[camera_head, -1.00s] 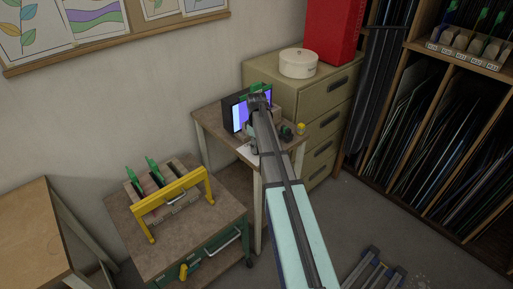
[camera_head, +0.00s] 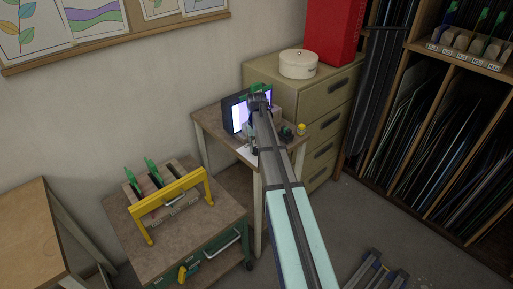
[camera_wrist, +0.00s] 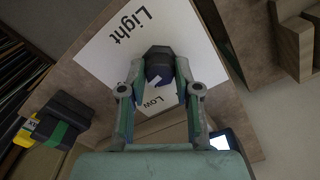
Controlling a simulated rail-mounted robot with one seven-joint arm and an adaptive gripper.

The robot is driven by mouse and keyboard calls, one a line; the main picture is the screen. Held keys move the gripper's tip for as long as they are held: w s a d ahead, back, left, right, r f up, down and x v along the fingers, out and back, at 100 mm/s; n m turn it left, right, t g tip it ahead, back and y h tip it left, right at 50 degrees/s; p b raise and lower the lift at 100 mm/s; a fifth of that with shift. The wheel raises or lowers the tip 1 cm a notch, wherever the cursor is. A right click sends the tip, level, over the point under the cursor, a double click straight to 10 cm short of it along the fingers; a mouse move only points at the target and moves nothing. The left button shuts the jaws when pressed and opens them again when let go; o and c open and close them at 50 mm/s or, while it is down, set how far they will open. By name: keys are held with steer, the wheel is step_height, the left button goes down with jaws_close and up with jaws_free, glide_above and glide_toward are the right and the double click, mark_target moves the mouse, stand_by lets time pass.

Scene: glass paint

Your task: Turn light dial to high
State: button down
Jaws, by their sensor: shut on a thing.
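The light dial (camera_wrist: 158,67) is a dark knob on a white label plate (camera_wrist: 95,60) in the wrist view. The plate reads "Light" on one side and "Low" on the other; no "High" word shows. My gripper (camera_wrist: 159,71) is shut on the dial, one finger on each side.
A black device with green and yellow parts (camera_wrist: 62,122) is beside the plate. Wooden blocks (camera_wrist: 290,35) stand at the right. In the head view, a drawer cabinet (camera_head: 333,110) stands right of the table, and a cart with a yellow-handled rack (camera_head: 172,195) is at the left.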

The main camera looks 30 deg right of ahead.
mark_target(256, 148)
steer(key=shift+m, duration=1)
steer(key=c, duration=0.8)
jaws_free()
step_height(256, 148, up, 12)
